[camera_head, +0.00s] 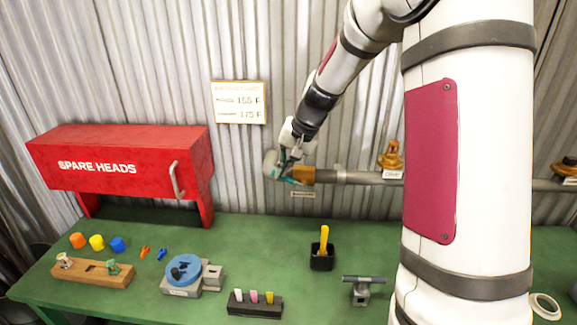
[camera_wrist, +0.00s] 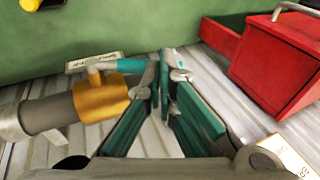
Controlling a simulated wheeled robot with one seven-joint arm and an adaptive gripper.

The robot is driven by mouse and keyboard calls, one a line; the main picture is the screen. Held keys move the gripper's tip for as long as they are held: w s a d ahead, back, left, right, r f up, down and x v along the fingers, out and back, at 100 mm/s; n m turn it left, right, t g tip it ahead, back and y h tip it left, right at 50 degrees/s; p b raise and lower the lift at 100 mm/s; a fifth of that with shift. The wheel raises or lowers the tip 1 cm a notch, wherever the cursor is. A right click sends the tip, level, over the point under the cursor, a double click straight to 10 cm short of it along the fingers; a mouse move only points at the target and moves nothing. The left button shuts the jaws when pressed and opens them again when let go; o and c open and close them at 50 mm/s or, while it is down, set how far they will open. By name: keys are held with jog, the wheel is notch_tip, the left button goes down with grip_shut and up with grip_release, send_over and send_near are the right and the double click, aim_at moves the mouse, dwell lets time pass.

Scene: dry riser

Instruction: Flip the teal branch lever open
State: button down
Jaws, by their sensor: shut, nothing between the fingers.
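The brass branch valve (camera_head: 303,174) sits at the left end of a grey wall pipe in the head view. In the wrist view the brass valve body (camera_wrist: 100,98) is at left. Its teal lever (camera_wrist: 125,66) reaches from a brass stem toward my fingertips. My gripper (camera_wrist: 165,77) is shut and empty, with teal pads on its fingers. The fingertips are at the lever's free end; I cannot tell whether they touch it. In the head view my gripper (camera_head: 284,168) is just left of the valve and hides much of the lever.
The grey pipe (camera_head: 350,177) runs right along the corrugated wall, with another brass fitting (camera_head: 391,157) on it. A red SPARE HEADS cabinet (camera_head: 125,163) stands left. The green bench (camera_head: 255,260) below holds a blue-topped device (camera_head: 183,270), a black cup (camera_head: 321,262) and small parts.

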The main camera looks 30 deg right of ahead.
jog(key=shift+w+a+f+g+h+b, duration=0.35)
jog(key=shift+a+f+h, duration=0.1)
jog(key=shift+f, duration=0.25)
jog(key=shift+w+a+f+g+h+b, duration=0.25)
jog(key=shift+a+f+h+b, duration=0.15)
jog(key=shift+f, duration=0.35)
jog(key=w+a+p+v, duration=0.1)
jog(key=a+v, duration=0.1)
jog(key=v, duration=1.1)
jog(key=shift+a+r, duration=0.2)
jog(key=shift+r, duration=0.45)
jog(key=shift+w, duration=0.1)
